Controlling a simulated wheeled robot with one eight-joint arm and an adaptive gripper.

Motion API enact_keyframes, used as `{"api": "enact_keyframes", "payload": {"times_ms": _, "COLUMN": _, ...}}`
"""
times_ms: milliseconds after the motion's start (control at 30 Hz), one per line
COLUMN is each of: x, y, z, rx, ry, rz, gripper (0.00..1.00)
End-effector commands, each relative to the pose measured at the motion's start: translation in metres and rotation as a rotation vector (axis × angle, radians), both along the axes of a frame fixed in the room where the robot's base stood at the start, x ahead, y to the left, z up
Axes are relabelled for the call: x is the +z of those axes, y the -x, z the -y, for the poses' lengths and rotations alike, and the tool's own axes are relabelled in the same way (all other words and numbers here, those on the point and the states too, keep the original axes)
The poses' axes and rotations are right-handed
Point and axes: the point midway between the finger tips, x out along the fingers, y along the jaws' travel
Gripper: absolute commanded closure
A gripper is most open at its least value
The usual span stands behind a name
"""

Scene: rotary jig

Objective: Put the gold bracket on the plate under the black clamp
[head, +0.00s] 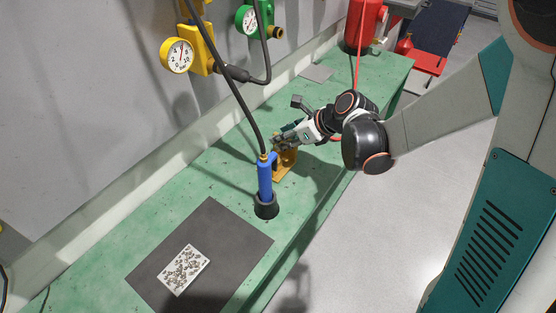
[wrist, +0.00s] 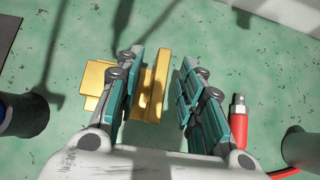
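The gold bracket (head: 284,168) stands on the green bench just behind the blue hand tool in the head view. In the wrist view its upright wall (wrist: 149,88) is between my fingers, and a flat gold part shows to the left of the left finger. My gripper (head: 281,143) is at the bracket, pointing down at it. In the wrist view my gripper (wrist: 160,88) is open, with the left finger close to the upright wall and a gap at the right finger. I cannot make out a black clamp. A pale speckled plate (head: 183,270) lies at the near left.
The blue tool (head: 265,182) stands in a black holder (head: 266,207), its hose hanging from above. The plate lies on a dark mat (head: 225,240). A red hose fitting (wrist: 238,125) is right of my fingers. A grey sheet (head: 317,72) lies farther back on the bench (head: 200,192).

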Motion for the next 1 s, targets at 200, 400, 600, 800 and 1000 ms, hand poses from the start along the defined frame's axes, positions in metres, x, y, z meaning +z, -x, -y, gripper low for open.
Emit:
{"api": "enact_keyframes", "payload": {"times_ms": 200, "x": -0.027, "y": -0.011, "z": -0.014, "rx": 0.003, "ry": 0.0, "rz": 0.0, "gripper": 0.65}}
{"api": "enact_keyframes", "payload": {"times_ms": 400, "x": -0.037, "y": -0.02, "z": -0.024, "rx": 0.001, "ry": 0.001, "rz": 0.001, "gripper": 0.65}}
{"api": "enact_keyframes", "payload": {"times_ms": 600, "x": -0.036, "y": -0.019, "z": -0.024, "rx": 0.001, "ry": 0.0, "rz": 0.001, "gripper": 0.7}}
{"api": "enact_keyframes", "payload": {"times_ms": 800, "x": -0.036, "y": -0.019, "z": -0.024, "rx": 0.001, "ry": 0.0, "rz": 0.001, "gripper": 1.0}}
{"api": "enact_keyframes", "payload": {"times_ms": 1000, "x": -0.036, "y": -0.019, "z": -0.024, "rx": 0.001, "ry": 0.0, "rz": 0.001, "gripper": 1.0}}
